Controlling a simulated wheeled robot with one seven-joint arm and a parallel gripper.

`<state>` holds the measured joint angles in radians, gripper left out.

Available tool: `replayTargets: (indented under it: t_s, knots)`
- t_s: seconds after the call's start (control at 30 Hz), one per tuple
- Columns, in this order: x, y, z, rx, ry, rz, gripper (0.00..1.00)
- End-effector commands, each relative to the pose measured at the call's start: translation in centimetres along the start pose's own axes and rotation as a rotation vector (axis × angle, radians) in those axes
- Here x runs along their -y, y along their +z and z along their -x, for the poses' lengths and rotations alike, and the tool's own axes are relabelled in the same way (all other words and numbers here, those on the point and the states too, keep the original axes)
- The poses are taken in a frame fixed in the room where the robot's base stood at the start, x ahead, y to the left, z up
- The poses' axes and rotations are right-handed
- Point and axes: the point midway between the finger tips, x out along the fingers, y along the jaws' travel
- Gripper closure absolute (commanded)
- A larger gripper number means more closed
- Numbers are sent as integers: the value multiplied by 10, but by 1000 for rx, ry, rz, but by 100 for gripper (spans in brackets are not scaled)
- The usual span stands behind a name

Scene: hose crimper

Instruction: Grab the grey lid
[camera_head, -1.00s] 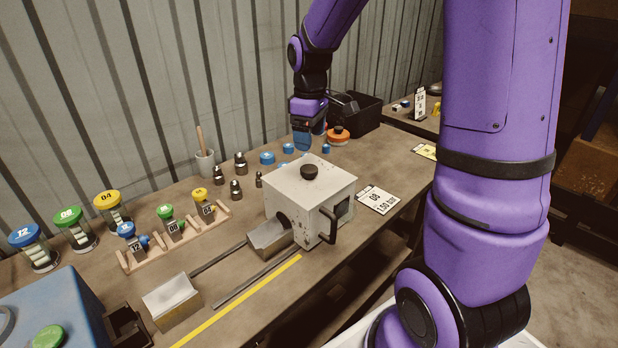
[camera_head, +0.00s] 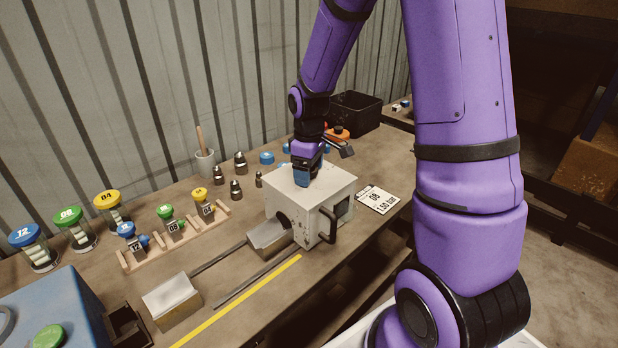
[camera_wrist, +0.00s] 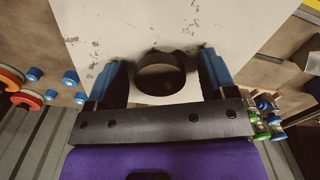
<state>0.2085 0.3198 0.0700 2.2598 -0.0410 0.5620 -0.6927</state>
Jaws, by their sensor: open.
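The grey lid (camera_head: 333,178) is the pale, scuffed top of a boxy machine (camera_head: 322,222) on the bench. It also fills the upper middle of the wrist view (camera_wrist: 165,22). A round dark knob (camera_wrist: 160,74) stands on it. My gripper (camera_head: 307,181) is over the lid and points down at it. In the wrist view my gripper (camera_wrist: 163,72) is open, with one blue finger on each side of the knob and a gap at both sides. The knob is hidden behind my gripper in the head view. I cannot tell how low the fingertips are.
A black handle (camera_head: 328,226) sticks out from the machine's front. A card marked 08 (camera_head: 377,199) lies to its right. Dark metal fittings (camera_head: 240,163) and a cup (camera_head: 205,164) stand to its left. A black bin (camera_head: 356,112) is behind.

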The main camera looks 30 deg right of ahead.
Motion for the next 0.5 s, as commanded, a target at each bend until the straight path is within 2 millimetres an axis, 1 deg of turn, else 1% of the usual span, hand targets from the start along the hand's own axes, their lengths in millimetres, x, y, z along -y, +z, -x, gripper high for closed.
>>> replayTargets:
  t_s: [0.13, 0.17, 0.2, 0.27, 0.3, 0.4, 0.5]
  knots:
    - [0, 0, 0, 0, 0, 0, 23]
    - [0, 0, 0, 0, 0, 0, 30]
    - [0, 0, 0, 0, 0, 0, 39]
    - [0, 0, 0, 0, 0, 0, 52]
    - [0, 0, 0, 0, 0, 0, 62]
    - [0, 0, 0, 0, 0, 0, 82]
    - [0, 0, 1, 0, 0, 0, 82]
